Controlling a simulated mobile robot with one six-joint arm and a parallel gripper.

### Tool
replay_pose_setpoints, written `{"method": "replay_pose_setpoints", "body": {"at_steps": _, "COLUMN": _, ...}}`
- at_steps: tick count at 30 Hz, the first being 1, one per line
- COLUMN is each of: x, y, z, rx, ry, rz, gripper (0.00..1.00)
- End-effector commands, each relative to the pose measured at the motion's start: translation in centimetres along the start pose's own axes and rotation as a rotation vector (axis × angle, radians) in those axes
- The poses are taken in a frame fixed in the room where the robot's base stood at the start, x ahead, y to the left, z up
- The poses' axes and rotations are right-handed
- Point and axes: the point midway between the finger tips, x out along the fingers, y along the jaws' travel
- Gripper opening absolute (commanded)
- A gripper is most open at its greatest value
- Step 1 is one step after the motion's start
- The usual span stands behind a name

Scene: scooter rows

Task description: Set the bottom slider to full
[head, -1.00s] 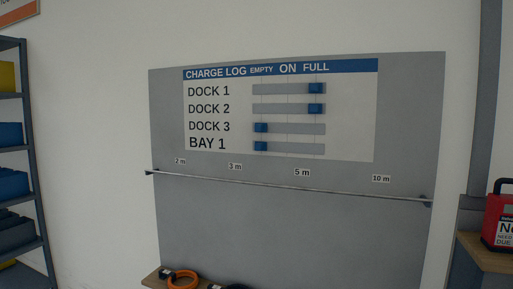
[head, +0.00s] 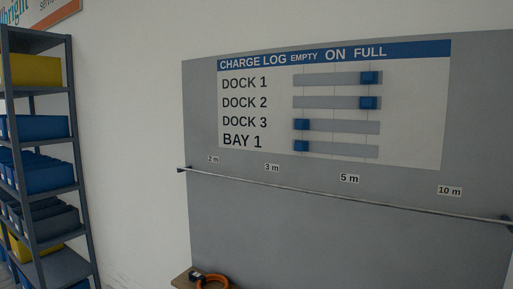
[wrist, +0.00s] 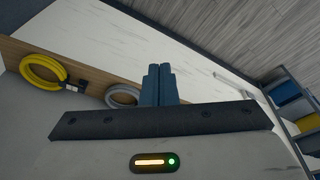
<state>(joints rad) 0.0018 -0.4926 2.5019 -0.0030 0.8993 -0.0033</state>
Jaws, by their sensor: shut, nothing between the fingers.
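The charge log board (head: 405,148) hangs on a grey panel in the head view, with columns EMPTY, ON and FULL. The bottom slider, in the BAY 1 row, has its blue knob (head: 301,146) at the left end of its track (head: 345,151), under EMPTY. The DOCK 3 knob (head: 302,124) is also at the left. The DOCK 1 knob (head: 369,77) and DOCK 2 knob (head: 368,102) are at the right, under FULL. My gripper (wrist: 161,70) shows only in the wrist view, its fingers together and empty, away from the board.
A rail (head: 345,194) crosses the panel below the board, under length labels. A shelf rack (head: 40,160) with blue and yellow bins stands at the left. An orange cable coil (head: 213,282) lies on a wooden ledge (head: 182,278) at the bottom. The wrist view shows a yellow coil (wrist: 43,72).

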Motion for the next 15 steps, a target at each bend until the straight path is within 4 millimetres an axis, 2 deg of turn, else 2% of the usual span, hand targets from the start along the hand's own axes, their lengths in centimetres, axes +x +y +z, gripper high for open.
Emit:
{"method": "replay_pose_setpoints", "body": {"at_steps": 8, "x": 0.0, "y": 0.0, "z": 0.0, "rx": -0.001, "ry": 0.0, "rz": 0.001, "gripper": 0.0}}
{"method": "replay_pose_setpoints", "body": {"at_steps": 10, "x": -0.2, "y": 0.1, "z": -0.5, "rx": -0.018, "ry": 0.0, "rz": 0.012, "gripper": 0.0}}
{"method": "replay_pose_setpoints", "body": {"at_steps": 13, "x": -1.2, "y": -0.1, "z": -2.6, "rx": -0.101, "ry": -0.003, "rz": 0.067, "gripper": 0.0}}
{"method": "replay_pose_setpoints", "body": {"at_steps": 15, "x": -2.4, "y": 0.3, "z": -5.5, "rx": -0.194, "ry": -0.003, "rz": 0.144, "gripper": 0.0}}
